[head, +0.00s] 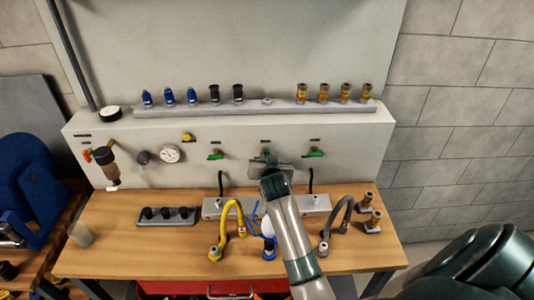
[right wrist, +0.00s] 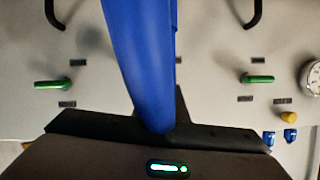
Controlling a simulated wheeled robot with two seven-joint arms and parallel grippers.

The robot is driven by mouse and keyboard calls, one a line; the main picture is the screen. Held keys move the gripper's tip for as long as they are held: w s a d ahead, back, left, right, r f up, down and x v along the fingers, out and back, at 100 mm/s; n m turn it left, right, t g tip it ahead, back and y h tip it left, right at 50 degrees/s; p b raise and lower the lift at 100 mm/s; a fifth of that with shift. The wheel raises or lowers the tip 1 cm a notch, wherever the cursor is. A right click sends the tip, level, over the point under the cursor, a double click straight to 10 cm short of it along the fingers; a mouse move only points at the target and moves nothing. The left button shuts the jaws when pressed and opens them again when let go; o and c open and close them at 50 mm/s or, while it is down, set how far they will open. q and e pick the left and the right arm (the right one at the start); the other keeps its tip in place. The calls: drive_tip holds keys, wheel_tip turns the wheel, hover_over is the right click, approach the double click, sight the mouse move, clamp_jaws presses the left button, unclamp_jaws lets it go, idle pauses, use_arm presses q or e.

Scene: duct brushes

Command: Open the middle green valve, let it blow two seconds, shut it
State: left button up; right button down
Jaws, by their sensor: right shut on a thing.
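Three green valves sit in a row on the grey panel: the left valve (head: 215,155), the middle valve (head: 266,151) and the right valve (head: 314,153). My right gripper (head: 266,160) is shut at the middle valve and covers most of it, so its handle angle is hidden. In the right wrist view the picture is turned over, with the left valve (right wrist: 258,78) at right and the right valve (right wrist: 52,84) at left, both handles level. A blue piece (right wrist: 145,60) crosses the middle there and hides the middle valve. My left gripper is out of view.
A yellow hose (head: 227,225), a blue hose end (head: 268,246) and a grey hose (head: 337,225) stand on the wooden bench (head: 180,255). A gauge (head: 169,154) is left of the valves. A ledge (head: 200,110) above bears several fittings.

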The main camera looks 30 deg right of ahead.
drive_tip(key=shift+n, duration=0.4)
drive_tip(key=shift+g+h, duration=0.3)
drive_tip(key=c, duration=1.8)
unclamp_jaws()
drive_tip(key=shift+s+a, duration=0.1)
drive_tip(key=shift+b+v, duration=1.55)
drive_tip(key=shift+v, duration=4.4)
drive_tip(key=shift+f, duration=0.15)
